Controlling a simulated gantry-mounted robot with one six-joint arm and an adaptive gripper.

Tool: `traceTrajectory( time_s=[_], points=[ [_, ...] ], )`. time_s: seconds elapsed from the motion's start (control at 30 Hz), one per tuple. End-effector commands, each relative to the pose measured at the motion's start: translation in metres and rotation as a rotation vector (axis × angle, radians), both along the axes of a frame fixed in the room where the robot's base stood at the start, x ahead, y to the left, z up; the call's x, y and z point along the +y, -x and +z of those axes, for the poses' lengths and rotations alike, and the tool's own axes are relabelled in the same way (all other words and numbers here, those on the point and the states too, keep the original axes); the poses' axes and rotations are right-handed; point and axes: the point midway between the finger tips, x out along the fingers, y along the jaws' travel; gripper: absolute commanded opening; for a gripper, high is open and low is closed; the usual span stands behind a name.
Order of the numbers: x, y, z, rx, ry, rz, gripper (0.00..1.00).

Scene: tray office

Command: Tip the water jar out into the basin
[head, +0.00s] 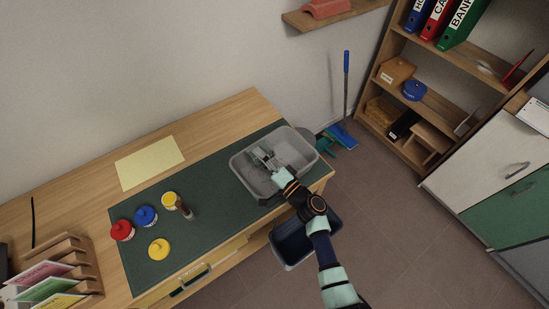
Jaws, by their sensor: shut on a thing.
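The basin (237,168) is a light grey open tub near the right end of the desk, on the green mat. My gripper (262,160) reaches in from the lower right and is over the basin, its fingers pointing to the upper left. It is shut on a small, greyish, seemingly see-through thing, which I take to be the water jar. The jar's outline is too small and too mixed with the fingers to tell its tilt. I cannot tell whether water is in the jar or in the basin.
Red (122,231), blue (146,216) and yellow (169,200) paint pots stand on the green mat (205,235); a yellow lid-like piece (159,249) lies nearby. A brown upright item (185,210) is beside them. A dark bin (290,255) stands below the desk edge. The mat's middle is clear.

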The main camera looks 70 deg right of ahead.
Motion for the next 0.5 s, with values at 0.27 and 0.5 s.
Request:
traceTrajectory(
  time_s=[0.27,0.5],
  points=[
    [0.0021,-0.0014,0.0023,-0.02,-0.026,0.001,0.19],
    [0.0023,-0.0015,0.0034,-0.035,-0.051,0.0,0.19]
  ],
)
